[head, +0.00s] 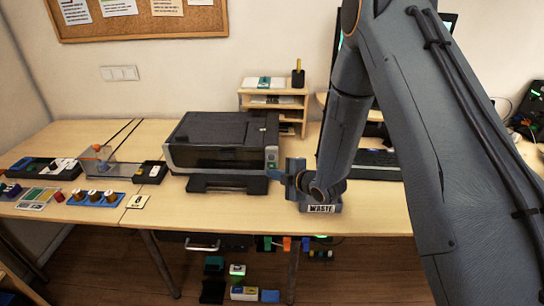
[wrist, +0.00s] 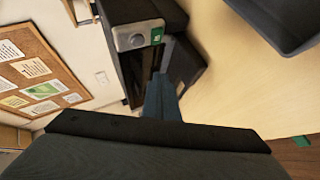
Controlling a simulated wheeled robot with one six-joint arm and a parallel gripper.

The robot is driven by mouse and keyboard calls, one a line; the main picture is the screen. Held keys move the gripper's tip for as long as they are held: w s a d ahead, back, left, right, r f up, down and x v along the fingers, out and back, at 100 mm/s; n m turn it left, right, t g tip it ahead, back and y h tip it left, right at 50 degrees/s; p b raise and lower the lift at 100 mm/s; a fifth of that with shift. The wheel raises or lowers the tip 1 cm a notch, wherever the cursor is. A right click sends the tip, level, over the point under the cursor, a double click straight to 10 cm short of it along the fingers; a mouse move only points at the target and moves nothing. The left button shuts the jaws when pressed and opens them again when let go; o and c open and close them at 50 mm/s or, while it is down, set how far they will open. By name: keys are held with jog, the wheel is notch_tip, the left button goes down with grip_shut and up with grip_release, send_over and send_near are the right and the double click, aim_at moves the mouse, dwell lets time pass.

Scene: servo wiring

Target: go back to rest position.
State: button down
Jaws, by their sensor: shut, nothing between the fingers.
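My gripper (head: 277,176) is in front of the right end of the black printer (head: 218,142) in the head view, above the table (head: 385,215). Its fingers are together with nothing between them. In the wrist view the blue-grey fingers (wrist: 161,95) point toward the printer's side, by its grey control panel (wrist: 138,36). I cannot tell how far apart fingers and printer are. My arm covers much of the right half of the head view.
A dark bin also shows in the wrist view (wrist: 272,22). A wooden shelf (head: 262,92) and keyboard (head: 372,165) stand behind. Trays with parts lie left.

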jog(key=s+d+r+m+g+h, duration=0.2)
jog(key=s+d+r+m+h, duration=0.15)
jog(key=d+m, duration=0.3)
jog(key=s+d+r+m+g+h, duration=0.1)
jog(key=s+d+r+m+h, duration=0.3)
jog(key=d, duration=0.4)
jog(key=s+d+r+m+g, duration=0.2)
jog(key=s+m, duration=0.3)
jog(key=s, duration=0.6)
jog(key=s+d+r+m+g, duration=0.2)
jog(key=s+m, duration=0.4)
jog(key=s, duration=0.5)
jog(key=shift+d+r+g, duration=0.3)
jog(key=shift+r+g, duration=0.1)
jog(key=shift+g, duration=0.5)
jog(key=c, duration=2.5)
grip_release()
jog(key=shift+h, duration=0.25)
